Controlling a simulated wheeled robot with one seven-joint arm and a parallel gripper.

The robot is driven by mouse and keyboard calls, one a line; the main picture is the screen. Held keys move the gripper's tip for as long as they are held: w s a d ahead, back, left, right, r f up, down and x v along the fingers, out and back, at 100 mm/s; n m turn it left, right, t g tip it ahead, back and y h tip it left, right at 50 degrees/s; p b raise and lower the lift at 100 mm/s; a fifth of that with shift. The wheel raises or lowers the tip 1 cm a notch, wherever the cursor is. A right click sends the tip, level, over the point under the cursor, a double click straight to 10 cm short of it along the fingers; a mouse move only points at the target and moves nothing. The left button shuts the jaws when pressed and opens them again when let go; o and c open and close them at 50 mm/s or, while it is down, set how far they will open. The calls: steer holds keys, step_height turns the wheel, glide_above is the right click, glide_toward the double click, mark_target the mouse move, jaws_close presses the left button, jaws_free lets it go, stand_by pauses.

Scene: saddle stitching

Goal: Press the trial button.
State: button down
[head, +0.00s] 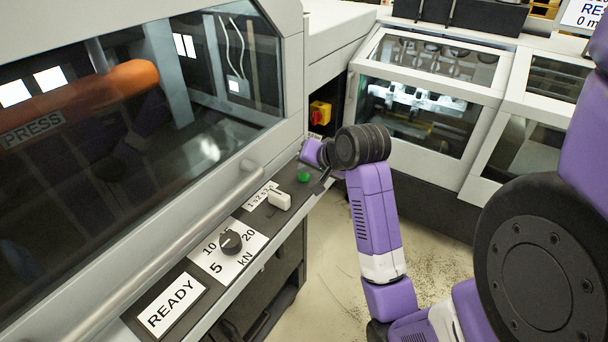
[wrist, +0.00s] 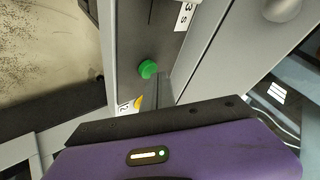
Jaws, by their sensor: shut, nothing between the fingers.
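The green button (head: 304,177), the only push button I see on the panel, sits near the far end of the dark control strip under the press window. In the wrist view the green button (wrist: 148,69) is round and clear of my gripper. My gripper (head: 322,184) is over the far end of the strip, just right of the button in the head view. It is shut and holds nothing. A small gap seems to lie between it and the button; contact cannot be made out. My purple gripper body fills the lower part of the wrist view.
On the same strip are a white lever switch (head: 280,200), a black force knob (head: 230,242) and a READY sign (head: 171,306). A long grey rail (head: 165,258) runs beside them. A red-and-yellow switch (head: 319,113) is beyond. Open floor (head: 335,265) lies right of the strip.

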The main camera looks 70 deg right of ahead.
mark_target(306, 177)
steer(key=shift+f, duration=0.5)
stand_by(0.6)
steer(key=shift+r+p, duration=0.95)
steer(key=shift+p, duration=0.15)
step_height(306, 177, up, 3)
steer(key=p, duration=0.3)
steer(key=shift+r+p, duration=0.95)
steer(key=shift+r, duration=0.1)
